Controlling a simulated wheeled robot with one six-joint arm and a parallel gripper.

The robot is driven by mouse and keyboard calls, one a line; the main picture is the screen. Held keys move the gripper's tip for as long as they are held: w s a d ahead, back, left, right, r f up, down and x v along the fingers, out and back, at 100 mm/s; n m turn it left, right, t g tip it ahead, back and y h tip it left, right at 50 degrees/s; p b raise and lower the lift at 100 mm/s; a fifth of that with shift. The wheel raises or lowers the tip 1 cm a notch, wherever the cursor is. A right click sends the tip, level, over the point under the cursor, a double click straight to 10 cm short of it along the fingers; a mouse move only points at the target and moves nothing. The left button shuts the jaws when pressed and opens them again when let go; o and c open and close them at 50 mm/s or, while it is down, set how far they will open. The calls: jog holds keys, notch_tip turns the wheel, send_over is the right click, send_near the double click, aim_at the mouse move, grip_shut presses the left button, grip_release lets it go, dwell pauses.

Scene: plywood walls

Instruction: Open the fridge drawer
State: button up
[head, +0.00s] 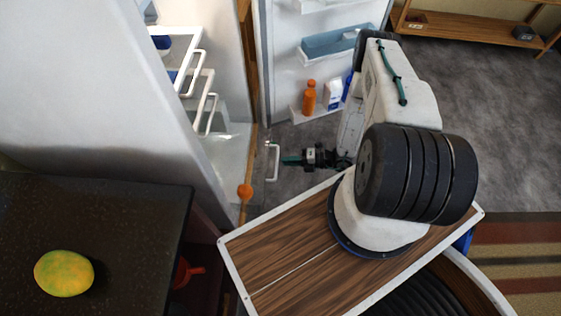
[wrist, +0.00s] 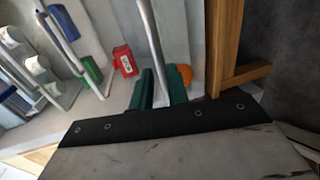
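The fridge stands open on the left in the head view. Its upper drawers have white handles, one higher (head: 193,75) and one below it (head: 209,114). A further pale handle (head: 277,163) shows lower down, just left of my gripper (head: 283,160). The fridge drawer it belongs to is partly hidden by the fridge side wall. In the wrist view a long grey handle bar (wrist: 147,35) runs down between the green fingers of my gripper (wrist: 161,88). The fingers lie close on both sides of the bar; I cannot tell whether they press on it.
An orange knob-like thing (head: 244,191) is near the fridge's front edge. A dark counter (head: 130,230) with a yellow-green mango (head: 64,273) is front left. A wooden shelf (head: 470,27) stands back right, with clear grey floor before it.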

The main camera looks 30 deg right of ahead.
jog(key=shift+v, duration=1.3)
